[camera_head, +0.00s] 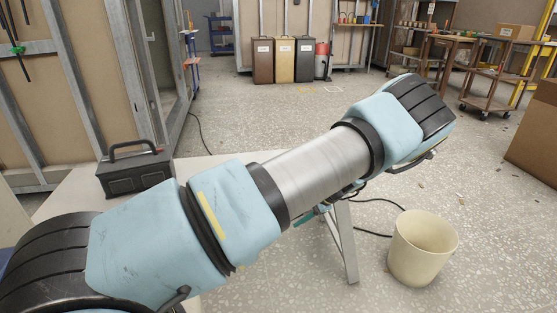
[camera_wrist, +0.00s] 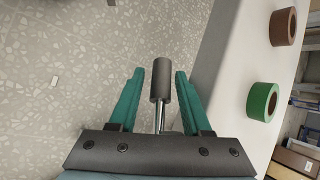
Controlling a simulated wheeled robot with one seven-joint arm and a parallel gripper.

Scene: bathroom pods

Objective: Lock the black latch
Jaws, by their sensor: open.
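In the wrist view my gripper (camera_wrist: 159,76) has its two green fingers spread apart. A black cylinder on a thin metal rod (camera_wrist: 161,80) stands between the fingers, with a gap on each side. It looks like a latch handle, but I cannot tell what it is fixed to, as the rod's lower end is hidden behind the gripper body. In the head view my arm crosses the picture, and only a bit of green finger shows below it. No latch can be made out in the head view.
A black toolbox (camera_head: 135,172) stands on a pale table (camera_head: 75,200) at the left. A cream bin (camera_head: 422,248) stands on the speckled floor at the right. The wrist view shows a green tape roll (camera_wrist: 263,102) and a brown one (camera_wrist: 283,27) on a pale surface.

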